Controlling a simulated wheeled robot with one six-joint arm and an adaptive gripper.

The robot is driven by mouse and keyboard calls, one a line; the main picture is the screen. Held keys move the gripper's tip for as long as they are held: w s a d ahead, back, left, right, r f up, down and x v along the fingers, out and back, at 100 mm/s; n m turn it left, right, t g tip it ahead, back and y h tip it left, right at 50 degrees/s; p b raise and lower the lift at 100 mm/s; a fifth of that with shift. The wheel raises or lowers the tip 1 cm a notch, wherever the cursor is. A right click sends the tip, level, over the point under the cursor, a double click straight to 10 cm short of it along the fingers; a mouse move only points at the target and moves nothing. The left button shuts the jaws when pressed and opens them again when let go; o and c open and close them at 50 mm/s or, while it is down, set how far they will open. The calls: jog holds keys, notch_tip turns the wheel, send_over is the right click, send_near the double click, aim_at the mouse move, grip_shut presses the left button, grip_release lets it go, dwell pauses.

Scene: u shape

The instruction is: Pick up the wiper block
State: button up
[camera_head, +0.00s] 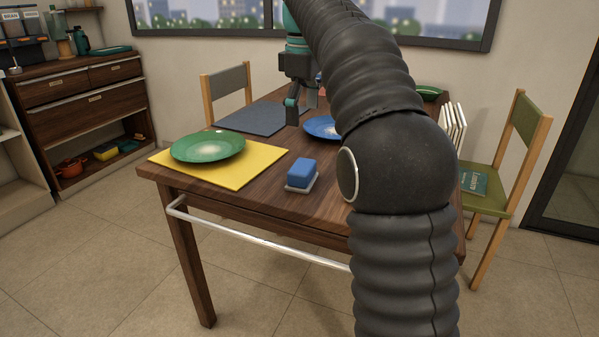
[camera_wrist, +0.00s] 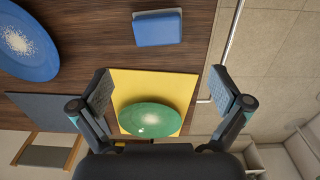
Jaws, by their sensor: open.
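The wiper block (camera_head: 302,172) is a small blue block with a pale base, lying near the front edge of the wooden table. It also shows in the wrist view (camera_wrist: 157,28) at the top, beyond my fingertips. My gripper (camera_head: 302,107) is above the table, farther back than the block and apart from it. In the wrist view my gripper (camera_wrist: 160,90) has its two fingers wide apart with nothing between them but the view of the table below. My dark arm covers part of the table's right side in the head view.
A green plate (camera_head: 208,147) lies on a yellow mat (camera_head: 262,160) left of the block. A blue plate (camera_head: 320,126) and a grey mat (camera_head: 250,119) lie farther back. A metal rail (camera_head: 260,240) runs along the table's front. Chairs stand left and right.

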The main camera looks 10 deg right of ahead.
aim_at(302, 166)
jog(key=shift+n, duration=0.3)
jog(key=f, duration=0.3)
jog(key=w+f+b, duration=0.1)
jog(key=f, duration=0.4)
jog(key=shift+w+f, duration=0.15)
jog(key=shift+f, duration=0.15)
jog(key=shift+s+f+b, duration=0.15)
jog(key=shift+f+b, duration=0.25)
jog(key=shift+f, duration=0.9)
jog(key=shift+s+f+b, duration=0.1)
jog(key=shift+f+b, duration=0.25)
jog(key=shift+f, duration=0.95)
jog(key=c, duration=1)
